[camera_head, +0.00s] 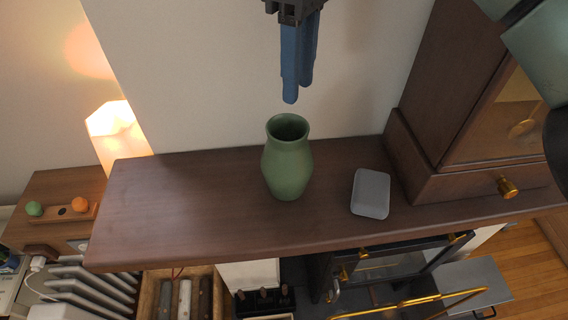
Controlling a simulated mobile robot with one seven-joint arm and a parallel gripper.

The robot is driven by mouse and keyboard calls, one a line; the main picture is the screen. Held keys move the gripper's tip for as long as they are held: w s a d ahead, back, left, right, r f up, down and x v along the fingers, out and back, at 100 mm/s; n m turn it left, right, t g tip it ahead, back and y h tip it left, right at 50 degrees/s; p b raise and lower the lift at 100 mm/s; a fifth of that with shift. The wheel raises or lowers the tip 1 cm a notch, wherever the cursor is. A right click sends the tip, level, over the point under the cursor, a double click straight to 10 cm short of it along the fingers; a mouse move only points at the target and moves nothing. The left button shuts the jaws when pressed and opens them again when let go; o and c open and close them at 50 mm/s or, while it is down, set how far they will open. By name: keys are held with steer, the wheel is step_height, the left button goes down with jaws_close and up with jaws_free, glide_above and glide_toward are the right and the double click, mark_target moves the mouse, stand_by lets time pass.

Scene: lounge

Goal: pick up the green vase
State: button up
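The green vase (287,165) stands upright on a dark brown wooden shelf (160,205), near the middle of the picture. Its round mouth faces up and looks empty. My gripper (298,92), with blue fingers pointing down, hangs above the vase in the picture, with a visible gap between the fingertips and the rim. The two fingers overlap from this angle, so their spacing is unclear. Nothing shows between them.
A grey rounded block (370,193) lies on the shelf right of the vase. A dark wooden cabinet with a gold knob (507,187) stands at the shelf's right end. The shelf left of the vase is clear. A pale wall rises behind. A lit lamp (118,138) glows at left.

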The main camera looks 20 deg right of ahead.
mark_target(296, 118)
steer(key=shift+f+p, duration=0.85)
steer(key=shift+f, duration=2.9)
jaws_close()
steer(key=shift+w, duration=0.1)
